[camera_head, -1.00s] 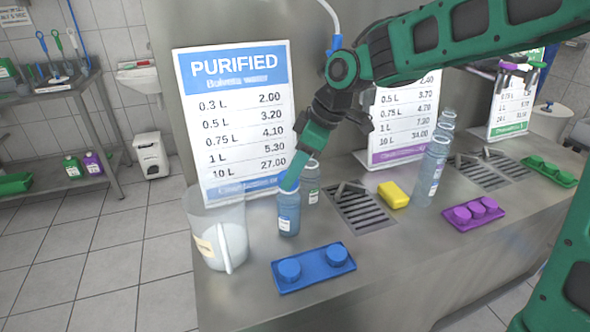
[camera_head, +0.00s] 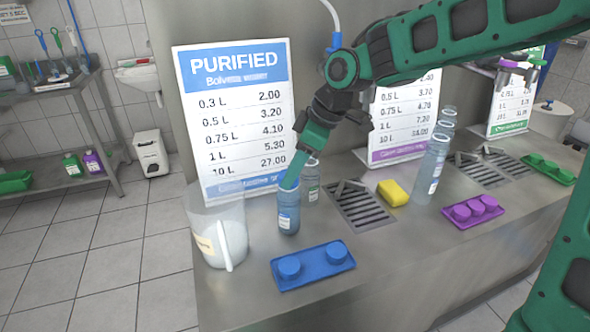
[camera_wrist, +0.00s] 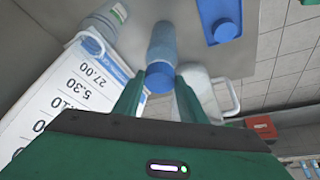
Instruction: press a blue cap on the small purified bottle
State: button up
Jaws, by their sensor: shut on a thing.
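The small bottle (camera_head: 289,213), bluish with a label, stands upright on the steel counter in front of the purified sign. My gripper (camera_head: 289,184) points down at its mouth. In the wrist view my gripper (camera_wrist: 159,82) is shut on a blue cap (camera_wrist: 159,73). The cap is lined up with the top of the bottle (camera_wrist: 162,44) and appears to touch it; how far it is seated cannot be told. In the head view my fingers hide the cap. A blue tray (camera_head: 323,272) with two blue caps lies in front, to the right.
A clear container (camera_head: 211,222) with a white handle stands close left of the bottle. Another bottle (camera_head: 310,188) is just behind it. The purified sign (camera_head: 233,120) stands behind. A drain grate (camera_head: 362,206), yellow sponge (camera_head: 393,193) and purple tray (camera_head: 472,211) are to the right.

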jog(key=o, duration=1.7)
jog(key=shift+r, duration=0.1)
jog(key=shift+r, duration=2.95)
